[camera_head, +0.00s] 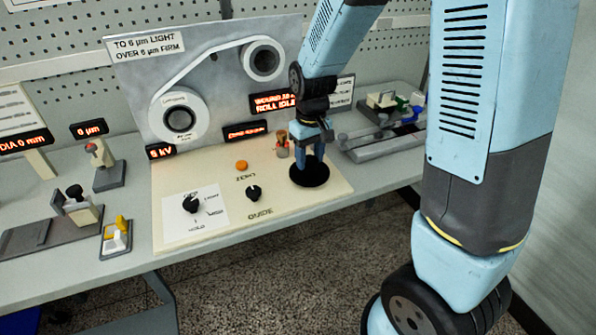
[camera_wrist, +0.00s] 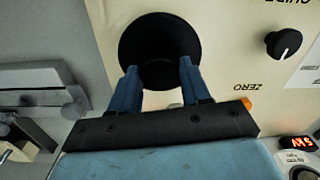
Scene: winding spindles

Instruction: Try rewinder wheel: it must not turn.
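A black round wheel (camera_head: 310,178) lies on the right part of the cream control panel (camera_head: 210,231); no label naming it as the rewinder wheel is readable. My gripper (camera_head: 310,165) points down at it. In the wrist view the fingers of my gripper (camera_wrist: 160,66) are apart, with their tips over the near part of the black wheel (camera_wrist: 158,38). Nothing shows between the tips except the wheel's dark surface. I cannot tell whether the fingers touch it.
An upright grey board (camera_head: 222,85) carries two rolls joined by a white band. Two black knobs (camera_head: 191,204) (camera_head: 253,193) and an orange button (camera_head: 241,165) sit left of the wheel. Small bottles (camera_head: 283,145) stand close behind it. Devices crowd both table sides.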

